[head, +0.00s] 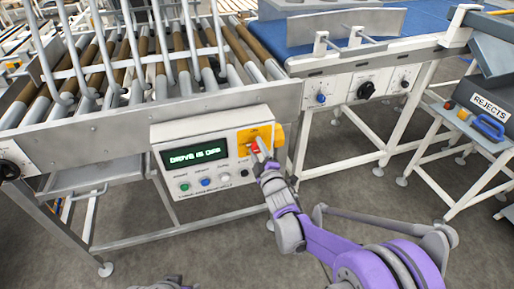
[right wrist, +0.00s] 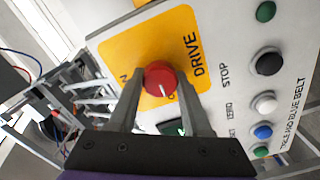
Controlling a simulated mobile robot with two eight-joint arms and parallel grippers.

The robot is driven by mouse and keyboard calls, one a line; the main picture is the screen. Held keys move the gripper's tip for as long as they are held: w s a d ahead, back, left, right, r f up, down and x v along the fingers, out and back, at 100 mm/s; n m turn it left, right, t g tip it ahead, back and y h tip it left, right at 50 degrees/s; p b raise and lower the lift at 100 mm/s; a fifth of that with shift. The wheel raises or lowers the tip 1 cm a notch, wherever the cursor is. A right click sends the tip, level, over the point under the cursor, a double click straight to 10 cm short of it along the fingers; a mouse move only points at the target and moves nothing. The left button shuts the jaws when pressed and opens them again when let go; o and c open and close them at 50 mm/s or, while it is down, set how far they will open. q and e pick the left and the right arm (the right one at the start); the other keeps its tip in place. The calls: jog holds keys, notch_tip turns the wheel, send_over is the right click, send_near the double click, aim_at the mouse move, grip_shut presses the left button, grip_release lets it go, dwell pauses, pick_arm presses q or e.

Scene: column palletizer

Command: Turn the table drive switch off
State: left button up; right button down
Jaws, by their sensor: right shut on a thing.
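The table drive switch is a red round knob (right wrist: 160,75) with a white pointer mark, on a yellow plate (right wrist: 188,45) lettered DRIVE. In the head view the yellow plate (head: 271,131) is at the upper right of a grey control box (head: 210,128). My right gripper (head: 257,147) reaches it from the lower right. In the right wrist view its two fingers (right wrist: 160,98) stand on either side of the knob, shut on it. The lettering at the pointer's end is partly hidden by the fingers.
The box has a green lit display (head: 195,152), its text hard to read, and several coloured buttons. A roller table (head: 150,85) stands behind it. A blue belt (head: 345,30) with its own knob panel is at right, beside a REJECTS stand (head: 480,110).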

jog(key=shift+n, duration=0.3)
jog(key=shift+c, duration=1.7)
grip_release()
jog(key=v, duration=1)
jog(key=shift+s+d, duration=0.15)
jog(key=shift+s, duration=0.25)
